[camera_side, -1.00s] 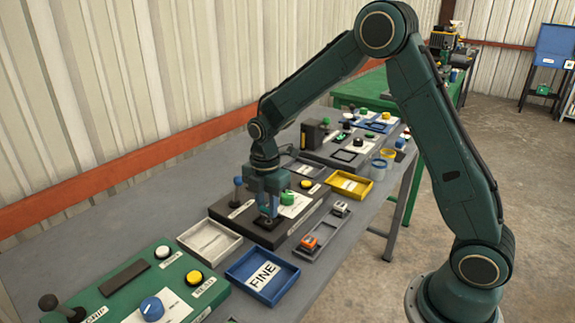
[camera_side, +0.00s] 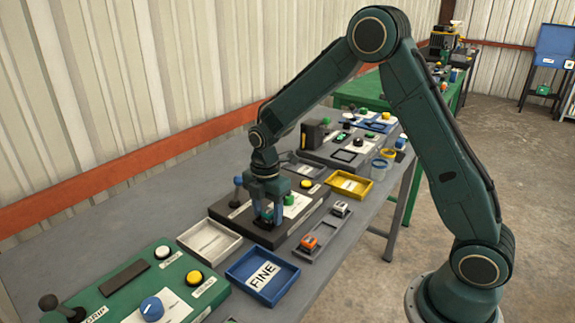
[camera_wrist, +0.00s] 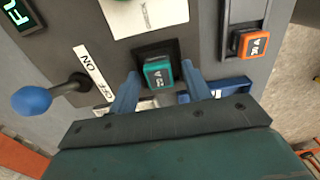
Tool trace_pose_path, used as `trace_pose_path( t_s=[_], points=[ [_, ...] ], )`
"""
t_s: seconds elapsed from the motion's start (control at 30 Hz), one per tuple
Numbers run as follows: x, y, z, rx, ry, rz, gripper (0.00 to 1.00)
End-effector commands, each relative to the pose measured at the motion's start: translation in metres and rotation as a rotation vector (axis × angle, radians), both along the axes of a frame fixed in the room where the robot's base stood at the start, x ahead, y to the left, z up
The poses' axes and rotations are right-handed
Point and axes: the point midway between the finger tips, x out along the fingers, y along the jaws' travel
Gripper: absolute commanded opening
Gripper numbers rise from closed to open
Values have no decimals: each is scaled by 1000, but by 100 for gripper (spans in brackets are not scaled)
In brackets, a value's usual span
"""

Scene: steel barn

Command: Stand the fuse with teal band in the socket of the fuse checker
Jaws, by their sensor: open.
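The fuse with the teal band (camera_wrist: 158,73) stands in the dark square socket (camera_wrist: 172,50) of the fuse checker (camera_wrist: 215,50), as the wrist view shows it from above. It looks upright, though its lower end is hidden. My gripper (camera_wrist: 160,72) is open, with one blue finger on each side of the fuse and a gap visible to each. In the side view, my gripper (camera_side: 268,217) is low over the dark checker box (camera_side: 233,213), and its fingers mostly hide the fuse there.
A blue-knobbed lever (camera_wrist: 32,100) with an OFF/ON label stands on the checker. A grey rack (camera_side: 325,230) holds an orange fuse (camera_side: 309,244) and a whitish one (camera_side: 340,209). A blue FINE tray (camera_side: 240,270), a white tray (camera_side: 190,240) and a yellow tray (camera_side: 350,196) are nearby.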

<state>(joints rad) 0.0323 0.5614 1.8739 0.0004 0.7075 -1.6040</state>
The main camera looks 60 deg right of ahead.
Motion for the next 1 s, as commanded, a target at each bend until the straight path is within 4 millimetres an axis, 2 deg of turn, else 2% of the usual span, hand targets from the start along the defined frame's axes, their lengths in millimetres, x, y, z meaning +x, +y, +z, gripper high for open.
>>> trace_pose_path(
  t_s=[0.17, 0.37, 0.8, 1.0],
  points=[
    [0, 0, 4, 0, -2, 0, 48],
    [1, 0, 20, 0, -5, 0, 48],
    [1, 0, 89, 1, -6, -1, 48],
    [1, 0, 113, 1, -3, -1, 48]
  ],
)
